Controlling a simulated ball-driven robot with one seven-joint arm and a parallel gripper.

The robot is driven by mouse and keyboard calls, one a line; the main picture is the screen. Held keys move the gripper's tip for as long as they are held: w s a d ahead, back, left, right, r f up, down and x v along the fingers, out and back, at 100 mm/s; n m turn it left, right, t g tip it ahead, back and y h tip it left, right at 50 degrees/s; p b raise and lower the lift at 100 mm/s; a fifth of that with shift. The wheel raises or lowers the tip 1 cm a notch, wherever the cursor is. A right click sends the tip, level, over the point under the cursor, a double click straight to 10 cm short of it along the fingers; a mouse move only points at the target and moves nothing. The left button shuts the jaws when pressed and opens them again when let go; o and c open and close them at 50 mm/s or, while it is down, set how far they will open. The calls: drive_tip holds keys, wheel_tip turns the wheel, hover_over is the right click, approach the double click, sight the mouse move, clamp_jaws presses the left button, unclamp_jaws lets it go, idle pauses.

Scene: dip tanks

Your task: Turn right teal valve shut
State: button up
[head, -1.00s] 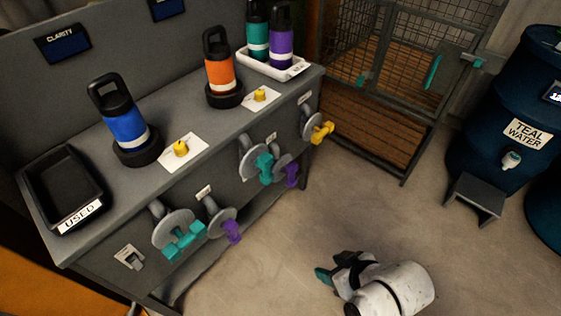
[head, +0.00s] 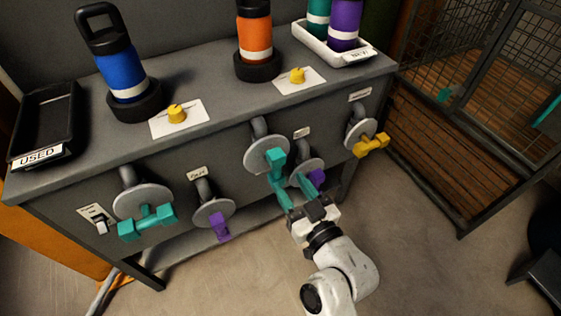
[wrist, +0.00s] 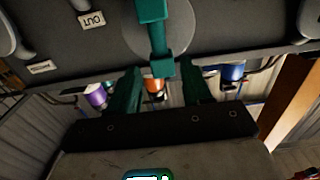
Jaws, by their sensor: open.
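The right teal valve (head: 275,157) has a teal bar handle in front of a round grey disc on the bench's front panel. In the wrist view its handle (wrist: 157,38) runs roughly up and down the picture, with its near end block between my fingertips. My gripper (head: 288,182) has teal fingers and is just below and in front of this handle in the head view. In the wrist view my gripper (wrist: 160,74) is open, with visible gaps between each finger and the handle. Part of the handle is hidden by the fingers in the head view.
A purple valve (head: 317,178) sits close to the right of my gripper, and a yellow valve (head: 371,144) is further right. The left teal valve (head: 147,222) and another purple valve (head: 221,226) are to the left. Bottles stand on the bench top (head: 210,75). Floor is clear in front.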

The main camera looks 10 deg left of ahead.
sight(279, 167)
drive_tip(key=x, duration=0.7)
drive_tip(key=shift+w+a, duration=0.25)
drive_tip(key=shift+w, duration=0.05)
drive_tip(key=c, duration=0.8)
drive_tip(key=shift+r, duration=0.1)
clamp_jaws()
